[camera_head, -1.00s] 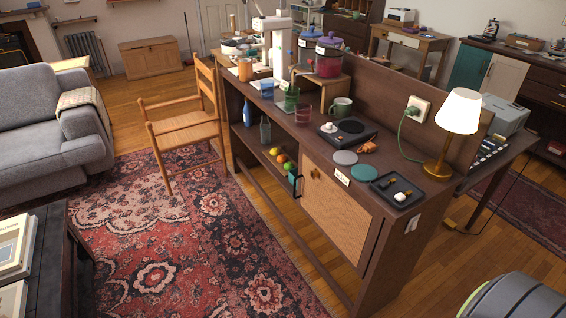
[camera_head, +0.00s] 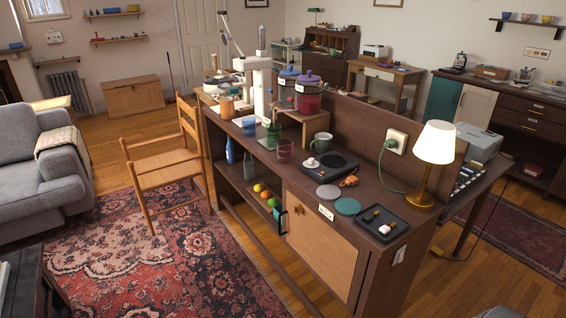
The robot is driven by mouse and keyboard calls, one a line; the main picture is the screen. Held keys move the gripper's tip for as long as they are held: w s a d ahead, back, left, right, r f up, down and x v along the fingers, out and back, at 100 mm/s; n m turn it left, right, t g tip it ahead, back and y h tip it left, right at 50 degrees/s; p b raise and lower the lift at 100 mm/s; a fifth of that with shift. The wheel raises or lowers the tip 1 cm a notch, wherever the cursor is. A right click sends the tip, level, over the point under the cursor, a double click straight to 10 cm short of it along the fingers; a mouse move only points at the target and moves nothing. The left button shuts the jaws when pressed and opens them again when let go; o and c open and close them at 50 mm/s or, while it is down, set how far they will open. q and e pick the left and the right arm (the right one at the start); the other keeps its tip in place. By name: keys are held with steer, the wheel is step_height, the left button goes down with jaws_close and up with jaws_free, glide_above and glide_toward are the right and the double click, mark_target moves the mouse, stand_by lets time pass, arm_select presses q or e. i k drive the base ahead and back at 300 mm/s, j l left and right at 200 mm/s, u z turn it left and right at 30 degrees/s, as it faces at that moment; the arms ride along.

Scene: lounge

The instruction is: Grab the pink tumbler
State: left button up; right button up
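A pinkish see-through tumbler (camera_head: 285,151) stands upright on the dark wooden counter (camera_head: 268,158), in front of the green mug (camera_head: 319,145). A green tumbler (camera_head: 271,135) stands just behind it to the left, and a blue cup (camera_head: 249,126) is further left. Neither of my grippers is in view.
A black hot plate (camera_head: 329,165), coasters (camera_head: 348,207), a black tray (camera_head: 381,222) and a lamp (camera_head: 434,150) stand to the right on the counter. A wooden chair (camera_head: 165,160) stands left of the counter. The patterned rug (camera_head: 165,255) in front is mostly clear.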

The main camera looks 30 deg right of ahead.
mark_target(285, 152)
steer(key=z, duration=0.7)
